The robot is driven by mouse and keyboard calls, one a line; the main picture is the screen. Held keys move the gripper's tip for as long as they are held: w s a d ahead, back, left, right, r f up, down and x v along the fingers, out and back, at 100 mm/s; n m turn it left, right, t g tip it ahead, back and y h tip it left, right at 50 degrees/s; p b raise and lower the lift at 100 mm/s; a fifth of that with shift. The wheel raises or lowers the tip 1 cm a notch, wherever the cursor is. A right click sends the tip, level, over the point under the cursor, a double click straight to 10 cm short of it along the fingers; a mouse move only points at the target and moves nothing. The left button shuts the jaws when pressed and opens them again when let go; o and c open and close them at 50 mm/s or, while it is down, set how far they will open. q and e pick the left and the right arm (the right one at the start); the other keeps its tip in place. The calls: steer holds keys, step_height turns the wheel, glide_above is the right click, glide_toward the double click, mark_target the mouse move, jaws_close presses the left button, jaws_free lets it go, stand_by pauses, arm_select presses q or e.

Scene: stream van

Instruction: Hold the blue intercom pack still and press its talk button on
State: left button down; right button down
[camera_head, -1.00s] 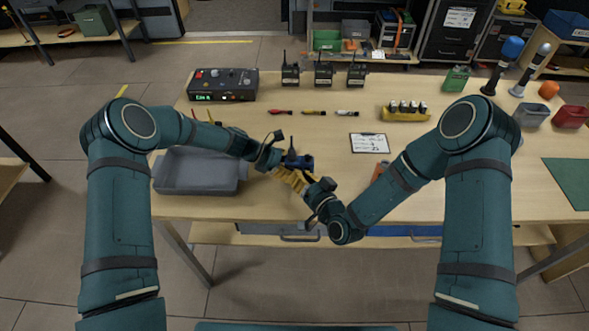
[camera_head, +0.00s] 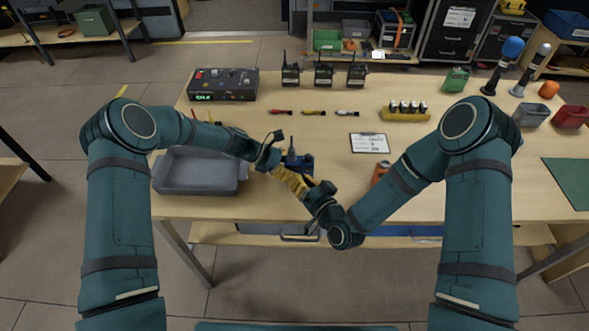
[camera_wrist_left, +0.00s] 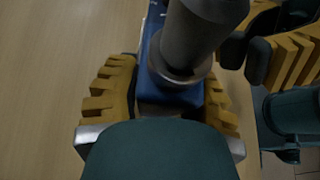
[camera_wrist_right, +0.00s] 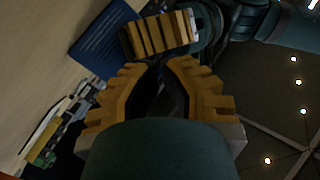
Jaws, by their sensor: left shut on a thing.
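The blue intercom pack (camera_head: 301,163) is above the table's front part, with a thin antenna pointing up. My left gripper (camera_wrist_left: 168,88) is shut on it, one yellow finger on each side. In the left wrist view a dark cylinder rises from the pack (camera_wrist_left: 150,75) and hides part of its face. My right gripper (camera_wrist_right: 163,68) looks shut and empty, its fingertips brought together close to the left gripper's yellow finger and the pack's ribbed blue side (camera_wrist_right: 105,42). I cannot tell whether it touches the pack. The talk button cannot be made out.
A grey tray (camera_head: 197,188) stands left of the grippers. A clipboard (camera_head: 369,143) and an orange item (camera_head: 379,172), partly behind my right arm, are to the right. The table centre is mostly clear.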

steer(key=shift+s+a, duration=0.2)
steer(key=shift+s, duration=2.7)
steer(key=shift+w+d, duration=0.15)
steer(key=shift+w, duration=1.35)
steer(key=shift+w+d, duration=0.1)
steer(key=shift+w, duration=1.4)
steer(key=shift+w, duration=0.15)
steer(key=shift+w, duration=0.3)
steer(key=shift+w, duration=0.15)
steer(key=shift+s, duration=0.6)
